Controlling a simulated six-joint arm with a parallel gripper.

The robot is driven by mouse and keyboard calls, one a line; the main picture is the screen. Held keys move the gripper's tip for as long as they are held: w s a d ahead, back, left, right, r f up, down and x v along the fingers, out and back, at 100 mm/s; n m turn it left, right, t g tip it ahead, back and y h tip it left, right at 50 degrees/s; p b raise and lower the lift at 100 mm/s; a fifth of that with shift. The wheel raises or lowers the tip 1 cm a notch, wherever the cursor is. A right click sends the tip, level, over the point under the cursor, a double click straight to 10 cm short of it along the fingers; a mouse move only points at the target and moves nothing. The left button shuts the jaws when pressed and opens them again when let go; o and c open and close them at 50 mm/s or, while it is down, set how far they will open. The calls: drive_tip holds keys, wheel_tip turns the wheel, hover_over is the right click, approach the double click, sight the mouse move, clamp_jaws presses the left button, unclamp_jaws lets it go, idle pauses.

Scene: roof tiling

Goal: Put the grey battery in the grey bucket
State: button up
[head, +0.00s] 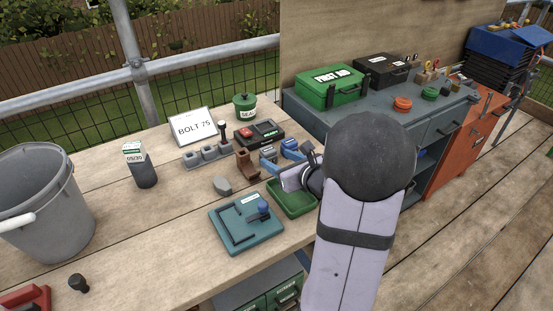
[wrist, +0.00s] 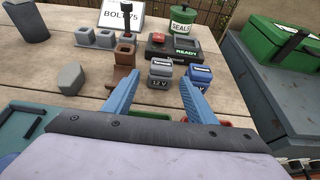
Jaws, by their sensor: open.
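The grey battery (wrist: 160,74), marked 12 V, stands on the bench in the wrist view, ahead of my gripper (wrist: 158,92) and between the lines of its two blue fingers. The fingers are open with nothing held. A blue battery (wrist: 200,74) stands just right of the grey one, close to the right finger. In the head view my gripper (head: 283,160) is low over the bench, and the grey battery is hard to make out there. The grey bucket (head: 48,210) stands at the left of the bench in the head view, with a white handle grip.
A brown holder (wrist: 123,78) and a grey stone-like block (head: 221,185) are left of the battery. The charger (head: 270,130) marked READY is behind it. A green tray (head: 300,209) and teal fixture (head: 232,243) lie in front. A dark canister (head: 145,176) stands near the bucket.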

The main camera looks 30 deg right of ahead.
idle(0.4)
drive_tip(key=shift+a+r+p, duration=0.1)
drive_tip(key=shift+r+p, duration=0.15)
drive_tip(key=shift+p, duration=0.05)
drive_tip(key=w+a+r+n+g+y+p, duration=0.1)
drive_tip(key=w+a+r+n+y+p, duration=0.3)
drive_tip(key=a+r+p, duration=0.65)
drive_tip(key=n+g+h+p, duration=0.45)
drive_tip(key=n+g, duration=0.35)
drive_tip(key=n, duration=2.4)
hover_over(269, 150)
drive_tip(key=s, duration=0.2)
wheel_tip(269, 150, down, 6)
drive_tip(key=shift+y, duration=0.25)
drive_tip(key=shift+p+x, duration=1.75)
drive_tip(key=shift+x, duration=1.8)
drive_tip(key=shift+s, duration=0.2)
